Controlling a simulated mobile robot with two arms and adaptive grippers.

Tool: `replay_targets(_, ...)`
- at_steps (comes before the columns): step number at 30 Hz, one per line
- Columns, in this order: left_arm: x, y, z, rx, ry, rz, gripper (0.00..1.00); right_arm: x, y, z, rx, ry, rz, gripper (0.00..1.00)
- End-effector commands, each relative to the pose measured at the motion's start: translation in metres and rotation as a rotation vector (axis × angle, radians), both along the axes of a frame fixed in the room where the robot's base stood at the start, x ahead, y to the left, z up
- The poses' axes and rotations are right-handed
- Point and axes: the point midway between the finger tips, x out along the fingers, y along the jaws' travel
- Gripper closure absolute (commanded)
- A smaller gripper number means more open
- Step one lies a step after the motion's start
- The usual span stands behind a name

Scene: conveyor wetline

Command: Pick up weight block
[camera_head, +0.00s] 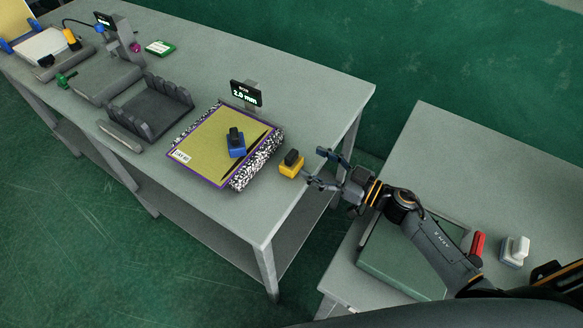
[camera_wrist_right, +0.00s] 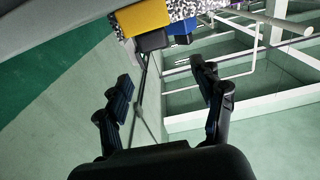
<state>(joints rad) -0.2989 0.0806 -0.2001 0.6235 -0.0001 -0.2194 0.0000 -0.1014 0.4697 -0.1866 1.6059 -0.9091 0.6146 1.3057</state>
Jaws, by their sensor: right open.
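A yellow block with a black grip on top (camera_head: 291,167) stands on the table, just right of a speckled-edged board. It also shows as a yellow block at the top of the right wrist view (camera_wrist_right: 142,17). A blue block with a dark grip (camera_head: 237,149) stands on the board's yellow face; a bit of blue shows in the wrist view (camera_wrist_right: 183,38). My right gripper (camera_head: 319,169) is open and empty, close to the right of the yellow block and apart from it. In the wrist view the fingers (camera_wrist_right: 160,78) are spread with nothing between them. My left gripper is out of view.
A small display reading 2.0 mm (camera_head: 245,93) stands behind the board. A slotted dark rack (camera_head: 150,107) is to its left. On the right table are a green-grey tray (camera_head: 400,268), a red item (camera_head: 478,244) and a white block (camera_head: 515,251). A gap separates the tables.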

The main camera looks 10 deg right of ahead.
Motion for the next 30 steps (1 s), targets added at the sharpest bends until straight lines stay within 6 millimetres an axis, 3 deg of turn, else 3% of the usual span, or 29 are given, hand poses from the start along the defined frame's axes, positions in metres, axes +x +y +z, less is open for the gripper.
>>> replay_targets(1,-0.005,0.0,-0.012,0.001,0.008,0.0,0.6,0.0,0.0,-0.012,0.0,0.0,0.0,0.32)
replay_targets(4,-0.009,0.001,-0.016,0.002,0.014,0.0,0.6,0.001,0.0,-0.015,0.0,-0.001,-0.001,0.32)
replay_targets(21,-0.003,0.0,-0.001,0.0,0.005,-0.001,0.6,0.049,0.048,-0.012,0.002,-0.001,-0.002,0.32)
replay_targets(30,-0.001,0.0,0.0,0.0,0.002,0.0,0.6,0.054,0.053,-0.014,0.0,0.0,0.0,0.32)
